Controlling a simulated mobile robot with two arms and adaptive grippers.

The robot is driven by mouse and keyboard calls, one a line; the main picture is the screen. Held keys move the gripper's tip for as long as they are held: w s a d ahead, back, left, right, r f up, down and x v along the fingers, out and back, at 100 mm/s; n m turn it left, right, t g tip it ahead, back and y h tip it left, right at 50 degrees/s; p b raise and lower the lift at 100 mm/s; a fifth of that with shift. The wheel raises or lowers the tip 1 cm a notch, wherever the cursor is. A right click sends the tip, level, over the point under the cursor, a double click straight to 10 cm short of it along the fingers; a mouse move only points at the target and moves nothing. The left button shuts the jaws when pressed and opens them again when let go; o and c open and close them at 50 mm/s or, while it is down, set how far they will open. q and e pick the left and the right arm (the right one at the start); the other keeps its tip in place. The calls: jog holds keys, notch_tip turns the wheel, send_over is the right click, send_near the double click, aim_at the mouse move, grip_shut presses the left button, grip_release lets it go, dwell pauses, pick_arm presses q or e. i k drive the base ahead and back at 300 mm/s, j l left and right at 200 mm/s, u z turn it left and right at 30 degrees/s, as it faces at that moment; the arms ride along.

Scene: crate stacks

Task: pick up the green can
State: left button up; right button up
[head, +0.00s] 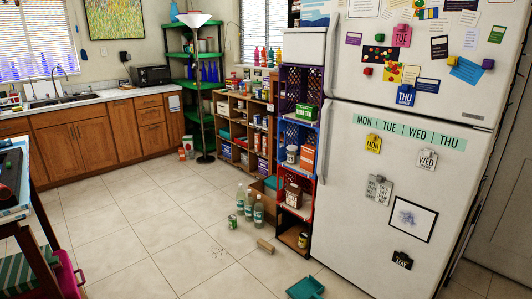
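A small can with green on it (232,221) stands upright on the tiled floor, just left of two clear bottles (258,211). Other cans stand in the crate stack beside the fridge: one (291,153) in the blue crate and one (303,240) in the lowest crate. Their label colours are too small to tell for certain. Neither of my grippers shows in the head view.
A white fridge (395,170) stands at right beside the stacked crates (300,120). A teal dustpan (305,288) and a wooden block (265,246) lie on the floor. A table (22,215) is at left.

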aim_at(232, 218)
jog(key=i+u, duration=0.2)
jog(key=i, duration=0.35)
jog(key=i+u, duration=0.15)
jog(key=i, duration=0.45)
jog(key=i+l+u, duration=0.2)
jog(key=i, duration=0.35)
jog(key=i+l+u, duration=0.2)
jog(key=i, duration=0.35)
jog(key=i+j, duration=0.1)
jog(key=i, duration=0.85)
jog(key=i+j, duration=0.1)
jog(key=i, duration=0.85)
jog(key=i+z, duration=0.25)
jog(key=i, duration=0.15)
jog(key=i+j+z, duration=0.25)
jog(key=i+l, duration=0.05)
jog(key=i, duration=0.05)
